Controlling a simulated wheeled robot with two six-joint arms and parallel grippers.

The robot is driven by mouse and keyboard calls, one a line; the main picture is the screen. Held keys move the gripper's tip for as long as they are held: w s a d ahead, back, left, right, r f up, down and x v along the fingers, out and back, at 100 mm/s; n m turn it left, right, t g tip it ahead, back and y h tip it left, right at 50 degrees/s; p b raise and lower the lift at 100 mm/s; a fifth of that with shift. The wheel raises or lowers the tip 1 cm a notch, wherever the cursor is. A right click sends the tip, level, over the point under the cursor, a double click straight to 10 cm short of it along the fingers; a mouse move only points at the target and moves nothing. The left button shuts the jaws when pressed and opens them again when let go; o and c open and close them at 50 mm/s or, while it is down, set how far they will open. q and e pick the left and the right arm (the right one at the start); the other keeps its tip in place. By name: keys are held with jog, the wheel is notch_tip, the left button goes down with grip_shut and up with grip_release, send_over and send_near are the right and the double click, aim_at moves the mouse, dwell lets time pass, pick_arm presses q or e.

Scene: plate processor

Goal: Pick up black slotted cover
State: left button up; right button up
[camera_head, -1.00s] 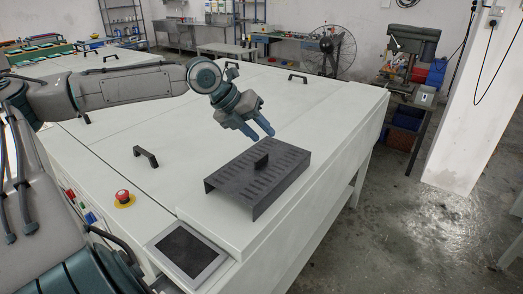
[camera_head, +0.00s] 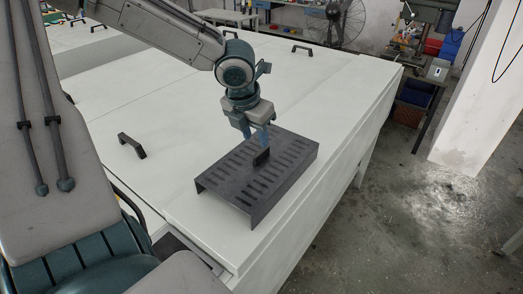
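The black slotted cover (camera_head: 231,186) lies flat on the near right part of the white machine top. Its small upright black handle (camera_head: 261,157) stands at the middle of its upper face. My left gripper (camera_head: 258,143) points down over the cover, with its blue fingertips at the handle. One finger stands in front of part of the handle, and I cannot tell whether the fingers touch or clamp it. My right gripper is not in view.
The white machine top (camera_head: 160,105) is wide and mostly clear around the cover. A black lid handle (camera_head: 132,145) stands up left of the cover, and another handle (camera_head: 301,48) is at the back. The machine's right edge drops to the concrete floor (camera_head: 400,215).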

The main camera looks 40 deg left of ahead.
aim_at(261, 151)
pick_arm(q)
jog(key=shift+w+a+f, duration=0.15)
jog(key=shift+w+f, duration=0.15)
jog(key=shift+f, duration=0.4)
jog(key=shift+w+f, duration=0.1)
jog(key=shift+f, duration=0.3)
jog(key=f, duration=0.1)
jog(key=w+f, duration=0.1)
jog(key=shift+d+f, duration=0.3)
jog(key=shift+f, duration=0.05)
jog(key=shift+w+a+f, duration=0.1)
jog(key=shift+f, duration=0.25)
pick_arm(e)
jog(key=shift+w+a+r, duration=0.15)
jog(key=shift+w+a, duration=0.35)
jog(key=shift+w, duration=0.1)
pick_arm(q)
jog(key=shift+r, duration=0.1)
jog(key=c, duration=0.6)
grip_shut()
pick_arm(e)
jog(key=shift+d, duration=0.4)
